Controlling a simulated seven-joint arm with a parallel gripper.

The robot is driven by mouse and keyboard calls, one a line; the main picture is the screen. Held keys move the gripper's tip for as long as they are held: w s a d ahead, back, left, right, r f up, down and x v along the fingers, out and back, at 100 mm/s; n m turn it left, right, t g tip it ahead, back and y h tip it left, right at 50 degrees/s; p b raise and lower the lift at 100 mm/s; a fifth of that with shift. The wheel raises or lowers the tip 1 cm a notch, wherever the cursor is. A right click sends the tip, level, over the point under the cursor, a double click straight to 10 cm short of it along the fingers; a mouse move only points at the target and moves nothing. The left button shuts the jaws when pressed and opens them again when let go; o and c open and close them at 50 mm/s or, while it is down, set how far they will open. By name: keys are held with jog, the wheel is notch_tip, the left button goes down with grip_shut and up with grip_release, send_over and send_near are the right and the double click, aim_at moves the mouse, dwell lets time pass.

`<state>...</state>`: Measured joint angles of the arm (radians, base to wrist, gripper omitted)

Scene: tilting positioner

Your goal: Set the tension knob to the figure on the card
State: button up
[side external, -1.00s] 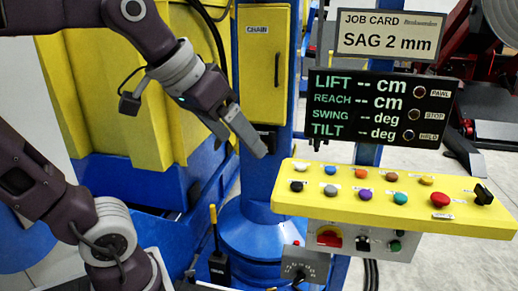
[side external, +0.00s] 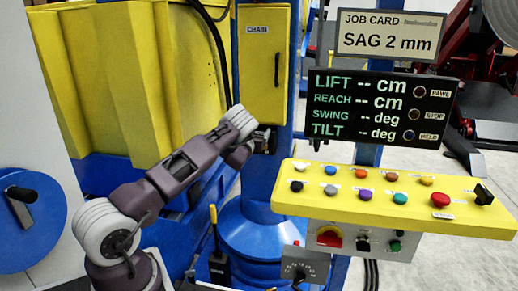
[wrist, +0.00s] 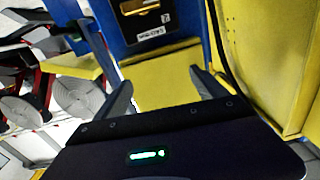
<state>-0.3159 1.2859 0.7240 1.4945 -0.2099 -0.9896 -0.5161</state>
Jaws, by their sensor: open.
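The job card (side external: 388,34) reads "SAG 2 mm" at the top right of the side view. A dark dial knob (side external: 299,273) with a pale scale sits on a small grey box at the bottom centre; its figures and any name are too small to read, so I cannot tell whether it is the tension knob. My gripper (side external: 264,141) is by the blue column, just below the yellow door marked CHAIN (side external: 262,70), partly hidden by my wrist. In the wrist view my gripper (wrist: 160,88) is open, with a yellow surface beyond its fingers and nothing held.
A yellow button panel (side external: 400,217) with a red button stands right of the column, below a dark readout board (side external: 378,110) showing dashes. A blue disc (side external: 22,225) is at far left.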

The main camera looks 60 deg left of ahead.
notch_tip(320, 180, down, 10)
jog(key=x, duration=0.7)
jog(key=shift+f, duration=0.25)
jog(key=shift+c, duration=0.2)
jog(key=c, duration=1.3)
jog(key=shift+w, duration=0.1)
jog(key=shift+c, duration=0.2)
